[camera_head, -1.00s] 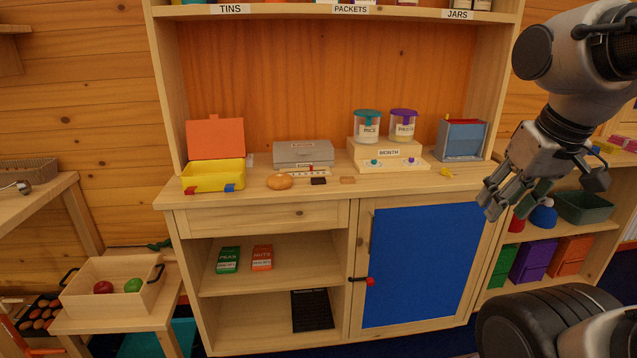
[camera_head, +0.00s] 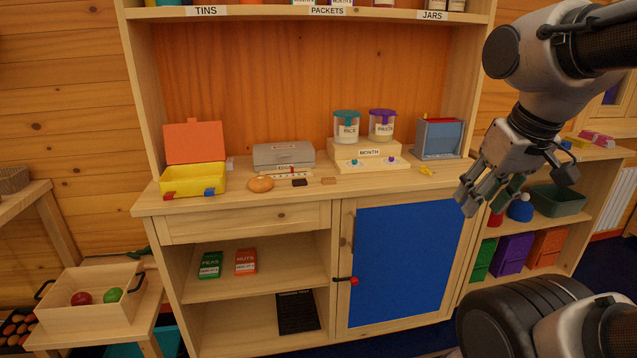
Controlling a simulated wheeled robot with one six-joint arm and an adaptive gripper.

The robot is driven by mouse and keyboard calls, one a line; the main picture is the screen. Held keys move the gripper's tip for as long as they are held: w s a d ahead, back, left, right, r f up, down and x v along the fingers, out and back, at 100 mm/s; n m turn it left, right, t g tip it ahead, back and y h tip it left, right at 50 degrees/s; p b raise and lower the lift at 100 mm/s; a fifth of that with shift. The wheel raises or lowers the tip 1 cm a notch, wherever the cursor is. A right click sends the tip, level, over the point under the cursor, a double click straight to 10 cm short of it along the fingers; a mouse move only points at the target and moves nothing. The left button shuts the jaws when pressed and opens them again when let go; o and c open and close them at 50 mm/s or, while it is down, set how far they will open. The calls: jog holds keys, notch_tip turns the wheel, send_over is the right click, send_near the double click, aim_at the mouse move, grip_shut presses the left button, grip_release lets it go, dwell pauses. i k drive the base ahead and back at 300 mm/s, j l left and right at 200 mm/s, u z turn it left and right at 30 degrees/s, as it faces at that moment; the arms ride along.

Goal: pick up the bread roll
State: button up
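The bread roll (camera_head: 261,184) is a small round golden-brown bun. It lies on the wooden counter (camera_head: 230,204) near its front edge, just right of the yellow box. My gripper (camera_head: 476,203) is at the right of the view, well to the right of the roll and apart from it. Its fingers point down and to the left, with a gap between them and nothing seen held.
The open yellow box (camera_head: 193,179) with an orange lid stands left of the roll. A dark block (camera_head: 300,182) and a tan block (camera_head: 329,181) lie to its right. Behind are a grey case (camera_head: 284,155) and a stand (camera_head: 368,152) with jars. A shelf (camera_head: 300,13) runs above.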

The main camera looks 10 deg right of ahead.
aim_at(260, 184)
jog(key=i+j+u, duration=0.25)
jog(key=i+j, duration=0.2)
jog(key=i+j+u, duration=0.3)
jog(key=i, duration=0.25)
jog(key=j, duration=0.1)
